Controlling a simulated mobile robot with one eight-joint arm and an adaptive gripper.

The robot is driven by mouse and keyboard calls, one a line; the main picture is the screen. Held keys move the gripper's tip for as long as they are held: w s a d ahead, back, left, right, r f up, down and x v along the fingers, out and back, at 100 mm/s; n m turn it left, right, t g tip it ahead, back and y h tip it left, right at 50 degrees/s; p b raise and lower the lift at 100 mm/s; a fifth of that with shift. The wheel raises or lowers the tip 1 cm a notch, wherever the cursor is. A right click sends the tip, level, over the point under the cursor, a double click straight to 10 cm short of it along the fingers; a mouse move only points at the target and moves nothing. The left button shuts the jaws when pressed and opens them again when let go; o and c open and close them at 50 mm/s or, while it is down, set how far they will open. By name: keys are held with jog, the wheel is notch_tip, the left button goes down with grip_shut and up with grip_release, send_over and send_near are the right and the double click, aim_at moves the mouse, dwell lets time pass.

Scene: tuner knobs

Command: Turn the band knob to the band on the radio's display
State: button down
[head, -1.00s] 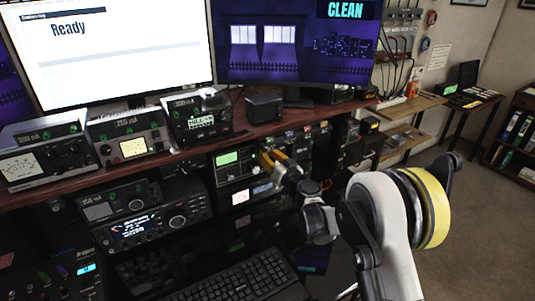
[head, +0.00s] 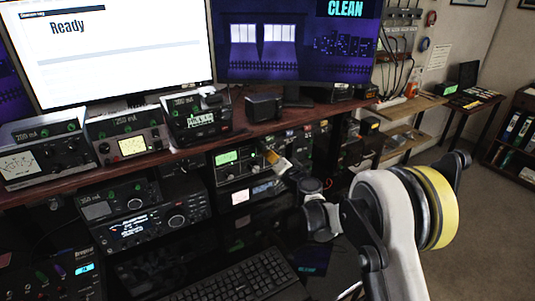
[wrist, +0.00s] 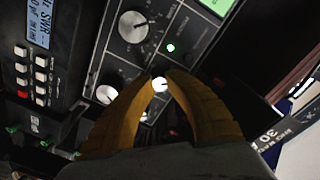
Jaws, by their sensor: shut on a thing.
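The radio (head: 231,173) sits in the rack under the shelf, with a lit green display (head: 227,157) whose text is too small to read. In the wrist view its dark front panel (wrist: 195,25) shows rotated, with the green display (wrist: 215,5) cut off at the top edge. My gripper (wrist: 160,82) has its two yellow fingers shut on a small pale knob (wrist: 160,85), mostly hidden between the tips. I cannot read its label or pointer. In the head view my gripper (head: 271,157) is at the radio's right side.
A larger knob (wrist: 133,27), a green lamp (wrist: 170,47) and another knob (wrist: 107,94) lie close to the fingers. A unit with an SWR display (wrist: 39,25) and push buttons is beside the radio. A keyboard (head: 235,283) lies below in front.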

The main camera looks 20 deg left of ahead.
jog(key=m, duration=1.1)
jog(key=m+g+b, duration=0.1)
jog(key=m, duration=1)
jog(key=shift+y+b, duration=0.3)
jog(key=shift+y, duration=0.1)
jog(key=shift+r, duration=0.1)
jog(key=c, duration=1.3)
grip_release()
jog(key=shift+o, duration=0.2)
jog(key=v, duration=1.2)
